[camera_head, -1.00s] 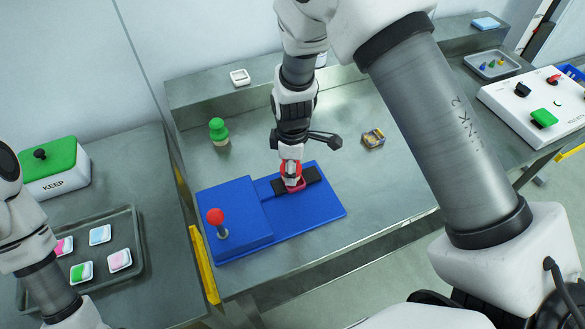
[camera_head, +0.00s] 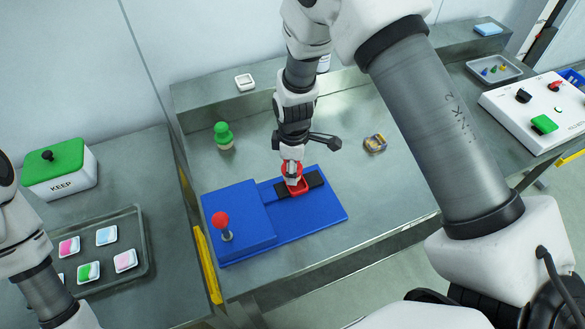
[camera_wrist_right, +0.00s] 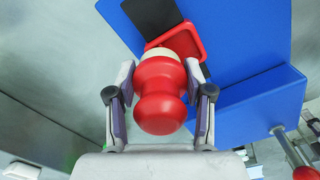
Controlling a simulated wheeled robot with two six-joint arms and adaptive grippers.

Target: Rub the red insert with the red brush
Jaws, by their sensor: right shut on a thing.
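My right gripper (camera_head: 292,178) is shut on the red brush (camera_wrist_right: 160,92), its two fingers on either side of the red knob handle in the right wrist view. The brush's pale lower end (camera_wrist_right: 162,56) points at the red insert (camera_wrist_right: 190,42). The red insert also shows in the head view (camera_head: 302,191), on the dark strip of the blue fixture (camera_head: 318,212). The brush overlaps the insert in both views; whether they touch I cannot tell. My left arm shows at the left edge, but its gripper is out of view.
A red-knobbed lever (camera_head: 221,220) stands on the blue fixture's raised block. A green brush (camera_head: 223,135) stands behind it on the metal table. A small yellow-grey item (camera_head: 375,143) lies to the right. A tray (camera_head: 144,250) of coloured pieces and a KEEP box (camera_head: 60,173) are at left.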

